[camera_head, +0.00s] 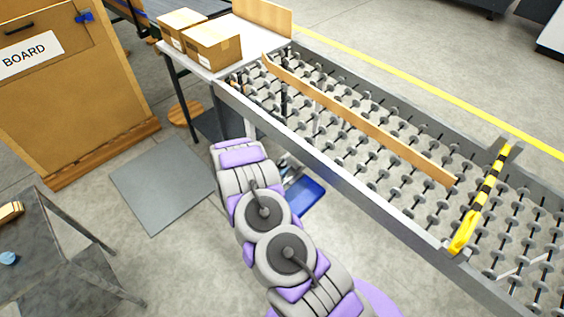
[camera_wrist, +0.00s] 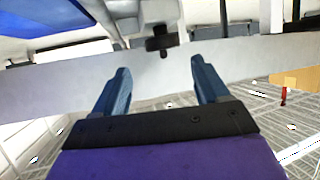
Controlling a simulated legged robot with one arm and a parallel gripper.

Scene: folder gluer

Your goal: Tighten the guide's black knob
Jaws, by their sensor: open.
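The guide (camera_head: 360,120) is a long tan strip standing on edge across the roller conveyor in the head view. A dark upright post (camera_head: 284,97) stands near its far end. In the wrist view, a small black knob (camera_wrist: 160,42) sits on a grey bracket (camera_wrist: 155,12) at the metal side rail (camera_wrist: 60,85). My gripper (camera_wrist: 159,68) is open, with its two blue-grey fingers apart. The knob shows beyond the fingertips, roughly centred between them, and no contact is seen. In the head view my gripper cannot be made out, and the knob is not clear there.
The conveyor's near side rail (camera_head: 330,172) runs beside my arm. A yellow-black striped bar (camera_head: 480,200) crosses the conveyor at right. Two cardboard boxes (camera_head: 212,46) stand on the far table. A blue tray (camera_head: 305,198) lies below the rail. A grey mat (camera_head: 160,185) lies at left.

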